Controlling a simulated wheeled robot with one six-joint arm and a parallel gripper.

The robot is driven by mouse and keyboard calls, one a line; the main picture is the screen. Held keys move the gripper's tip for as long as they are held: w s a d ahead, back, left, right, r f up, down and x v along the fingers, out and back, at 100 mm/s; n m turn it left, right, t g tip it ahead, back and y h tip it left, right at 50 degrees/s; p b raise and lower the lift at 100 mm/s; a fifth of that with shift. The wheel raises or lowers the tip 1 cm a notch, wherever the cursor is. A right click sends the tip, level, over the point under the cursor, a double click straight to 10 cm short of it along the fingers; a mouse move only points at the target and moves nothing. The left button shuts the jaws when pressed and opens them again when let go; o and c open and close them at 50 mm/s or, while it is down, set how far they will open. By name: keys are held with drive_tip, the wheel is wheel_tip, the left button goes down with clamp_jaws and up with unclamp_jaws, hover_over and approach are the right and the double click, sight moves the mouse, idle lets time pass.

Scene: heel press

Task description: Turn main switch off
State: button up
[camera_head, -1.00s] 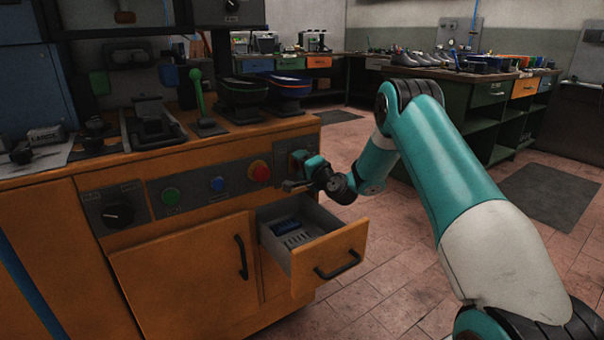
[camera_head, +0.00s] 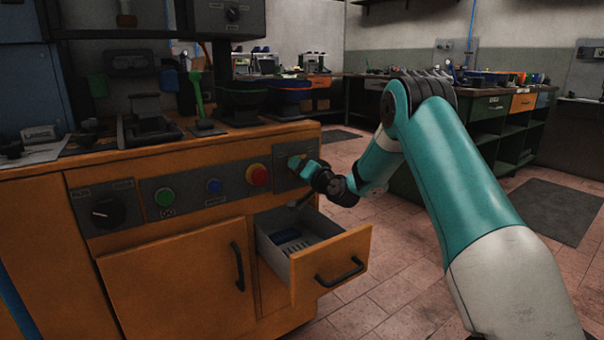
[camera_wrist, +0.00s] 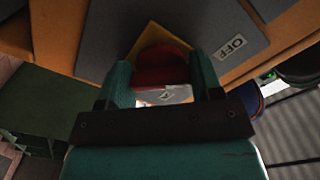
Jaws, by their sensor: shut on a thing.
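The main switch is a red knob (camera_wrist: 160,68) on a yellow plate (camera_wrist: 152,38) in the wrist view. A white label reading OFF (camera_wrist: 234,45) is on the grey panel beside it. My gripper (camera_wrist: 163,80) has its teal fingers on both sides of the red knob and is shut on it. In the head view my gripper (camera_head: 298,163) is at the right end of the cabinet's front panel (camera_head: 283,181) and hides most of the switch. The handle's exact angle is hard to tell.
An open drawer (camera_head: 335,258) juts out just below my gripper. Left along the panel are a red push button (camera_head: 257,175), a blue button (camera_head: 214,186), a green button (camera_head: 164,198) and a black knob (camera_head: 108,212). Floor to the right is free.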

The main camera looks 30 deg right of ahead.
idle(0.3)
drive_tip(key=o, duration=0.9)
drive_tip(key=s+b, duration=0.1)
drive_tip(key=s, duration=0.4)
drive_tip(key=s+b, duration=0.1)
drive_tip(key=s, duration=0.5)
drive_tip(key=s+b, duration=0.2)
drive_tip(key=s, duration=0.4)
drive_tip(key=shift+s+d, duration=0.2)
drive_tip(key=shift+d, duration=0.1)
